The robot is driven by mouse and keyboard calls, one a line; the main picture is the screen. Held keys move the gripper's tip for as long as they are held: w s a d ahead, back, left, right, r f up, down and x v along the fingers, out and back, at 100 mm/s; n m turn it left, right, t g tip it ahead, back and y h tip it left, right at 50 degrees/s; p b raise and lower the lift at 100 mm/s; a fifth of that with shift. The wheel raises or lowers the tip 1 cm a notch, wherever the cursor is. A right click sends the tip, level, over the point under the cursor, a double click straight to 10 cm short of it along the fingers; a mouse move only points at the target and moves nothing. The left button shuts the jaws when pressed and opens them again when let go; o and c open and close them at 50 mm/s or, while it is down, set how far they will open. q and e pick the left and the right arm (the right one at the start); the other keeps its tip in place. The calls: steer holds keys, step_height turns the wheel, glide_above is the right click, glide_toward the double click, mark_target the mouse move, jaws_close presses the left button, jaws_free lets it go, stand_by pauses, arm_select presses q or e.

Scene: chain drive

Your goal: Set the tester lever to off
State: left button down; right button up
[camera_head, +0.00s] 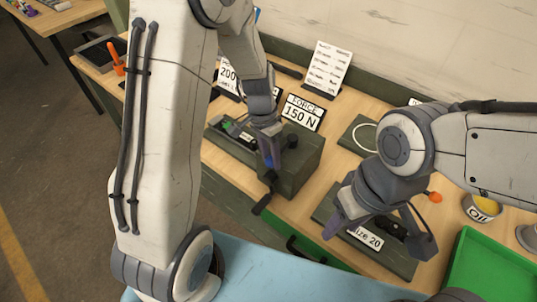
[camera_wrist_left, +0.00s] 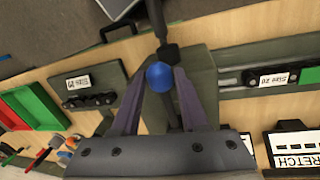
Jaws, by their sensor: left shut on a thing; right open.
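The tester (camera_head: 303,168) is a dark green box on the wooden bench, with a "FORCE 150 N" sign behind it. Its lever has a blue ball knob (camera_wrist_left: 160,76). In the left wrist view the knob sits between the fingertips of my left gripper (camera_wrist_left: 157,79), which is shut on it. In the head view my left gripper (camera_head: 274,158) is at the left side of the box and hides much of the lever. Off markings cannot be read.
A green tray (camera_head: 496,262) and an oil can (camera_head: 482,208) are at the right. A white ring on a dark board (camera_head: 354,139) lies behind my right arm. A long dark fixture (camera_head: 232,142) adjoins the tester at left. A paper stand (camera_head: 327,68) is at the back.

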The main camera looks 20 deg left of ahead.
arm_select(q)
steer(key=shift+w+d+r, duration=0.1)
steer(key=shift+c, duration=2.2)
jaws_free()
step_height(320, 180, up, 10)
steer(key=a+b, duration=0.1)
steer(key=shift+w+a, duration=0.4)
steer(key=shift+w, duration=0.05)
steer(key=shift+d+r, duration=0.1)
